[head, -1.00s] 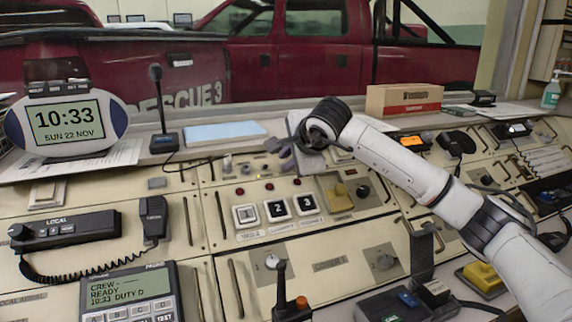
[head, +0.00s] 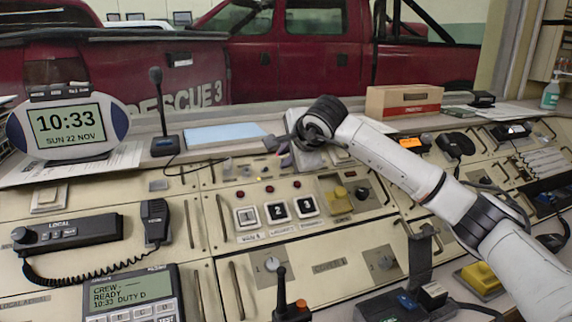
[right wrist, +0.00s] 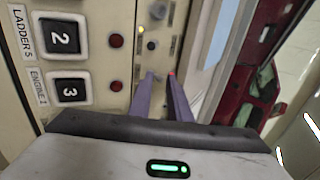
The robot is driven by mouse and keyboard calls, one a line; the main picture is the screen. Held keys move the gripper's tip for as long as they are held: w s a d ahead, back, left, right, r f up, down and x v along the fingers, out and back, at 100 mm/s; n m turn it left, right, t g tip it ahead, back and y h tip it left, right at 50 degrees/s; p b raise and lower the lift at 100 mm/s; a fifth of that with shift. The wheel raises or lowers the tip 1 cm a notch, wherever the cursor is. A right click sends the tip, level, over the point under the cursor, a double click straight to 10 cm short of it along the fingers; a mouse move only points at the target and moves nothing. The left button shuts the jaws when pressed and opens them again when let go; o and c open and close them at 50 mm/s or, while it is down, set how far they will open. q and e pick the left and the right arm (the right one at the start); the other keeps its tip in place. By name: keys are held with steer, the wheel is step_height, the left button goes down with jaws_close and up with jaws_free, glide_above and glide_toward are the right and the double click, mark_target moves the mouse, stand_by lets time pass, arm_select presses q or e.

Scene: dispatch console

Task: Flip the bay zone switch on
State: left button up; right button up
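The row of small switches behind the red indicator lights shows in the right wrist view, with one dark-tipped switch (right wrist: 152,45) just above my fingertips; I cannot read which one is the bay zone switch. My right gripper (right wrist: 161,75) has two purple fingers with a narrow gap between them, pointing at this row. A small red spot shows at one fingertip; I cannot tell what it belongs to. In the head view the right gripper (head: 280,149) is over the back of the console, and its hand hides part of the panel there. My left gripper is not in view.
Numbered buttons (head: 277,211) lie in front of the right gripper. A blue pad (head: 222,134), a desk microphone (head: 158,110) and a clock (head: 67,125) stand along the back ledge. A cardboard box (head: 404,101) is behind the right arm.

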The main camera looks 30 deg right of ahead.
steer(key=shift+s+a+r+p, duration=0.15)
steer(key=shift+s+r+p, duration=0.35)
steer(key=shift+r, duration=0.3)
steer(key=shift+s+a+r+p, duration=0.1)
steer(key=shift+s+r+p, duration=0.25)
steer(key=shift+s+r, duration=0.4)
steer(key=shift+s+a+r+p, duration=0.15)
steer(key=shift+s+r+p, duration=0.25)
steer(key=shift+r, duration=0.5)
